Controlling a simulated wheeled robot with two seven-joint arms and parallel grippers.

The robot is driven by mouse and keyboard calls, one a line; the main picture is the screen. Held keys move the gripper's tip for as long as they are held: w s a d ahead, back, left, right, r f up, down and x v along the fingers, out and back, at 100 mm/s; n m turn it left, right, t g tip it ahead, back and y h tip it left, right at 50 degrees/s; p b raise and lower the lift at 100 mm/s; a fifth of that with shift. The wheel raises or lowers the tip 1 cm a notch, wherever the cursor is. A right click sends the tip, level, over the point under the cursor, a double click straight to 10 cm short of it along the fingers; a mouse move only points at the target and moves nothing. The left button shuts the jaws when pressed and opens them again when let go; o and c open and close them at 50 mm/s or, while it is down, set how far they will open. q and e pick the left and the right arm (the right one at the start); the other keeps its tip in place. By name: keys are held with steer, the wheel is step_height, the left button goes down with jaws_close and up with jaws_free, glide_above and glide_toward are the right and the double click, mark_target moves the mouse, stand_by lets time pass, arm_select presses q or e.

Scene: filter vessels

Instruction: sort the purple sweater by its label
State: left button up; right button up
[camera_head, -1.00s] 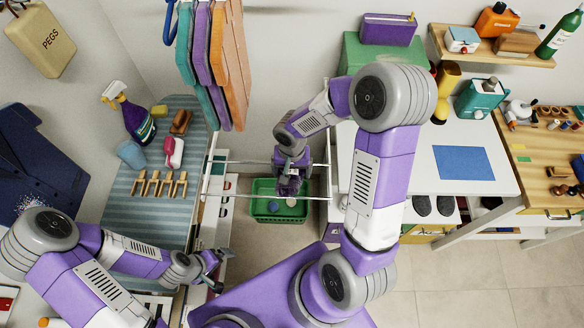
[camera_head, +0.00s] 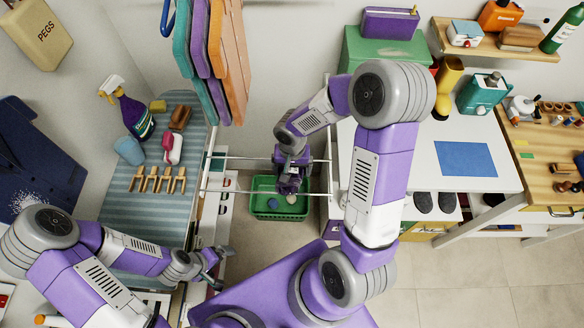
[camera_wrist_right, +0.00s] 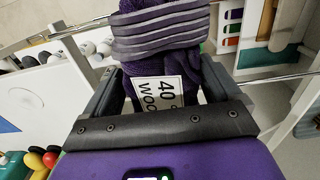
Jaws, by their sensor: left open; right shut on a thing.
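The purple sweater (camera_wrist_right: 150,50) fills the top middle of the right wrist view, folded, with a grey-striped band across it. Its white label (camera_wrist_right: 160,92) shows "40" and "WOO", the rest being cut off or hidden. My right gripper (camera_head: 290,182) is shut on the sweater, between the metal rails and above the green basket (camera_head: 262,212). In the head view the sweater is hard to tell from the purple gripper. My left gripper (camera_head: 218,268) is open and empty, low beside the striped ironing board (camera_head: 125,205), away from the sweater.
Thin metal rails (camera_head: 240,158) run close to my right gripper. Coloured panels (camera_head: 215,60) hang at the upper left. Pegs, a spray bottle (camera_head: 130,110) and a cup stand on the ironing board. A white counter (camera_head: 500,180) with a blue sheet stands right; tiled floor is open below.

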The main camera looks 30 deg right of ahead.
steer(key=shift+f+b, duration=0.3)
steer(key=shift+f, duration=0.05)
steer(key=o, duration=1)
steer(key=shift+r+p, duration=0.45)
steer(key=shift+r, duration=3.4)
